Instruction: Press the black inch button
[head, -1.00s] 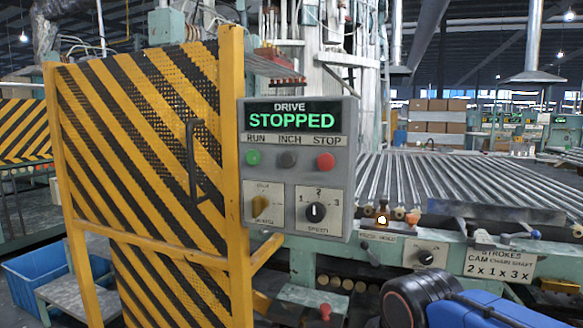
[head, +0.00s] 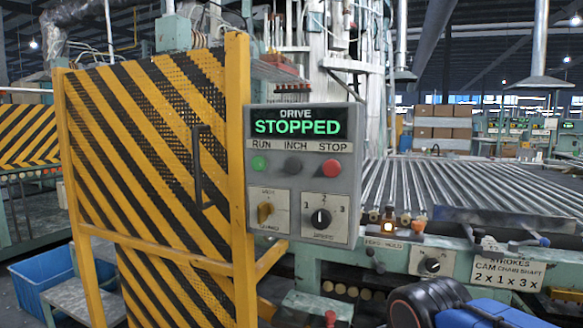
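The black inch button (head: 293,166) is a dark round button under the label INCH on the grey control panel (head: 256,222). It sits between the green RUN button (head: 260,163) on the left and the red STOP button (head: 331,168) on the right. The display (head: 297,123) above reads DRIVE STOPPED in green. Part of my arm, blue and black, shows at the bottom right, below and right of the panel. My gripper is not in view.
A yellow and black striped guard gate (head: 150,150) stands directly left of the panel. A roller conveyor (head: 440,185) runs to the right. Below it are a small knob (head: 432,265), an amber lamp (head: 388,227) and a red-topped button (head: 330,317). A blue crate (head: 45,285) lies at lower left.

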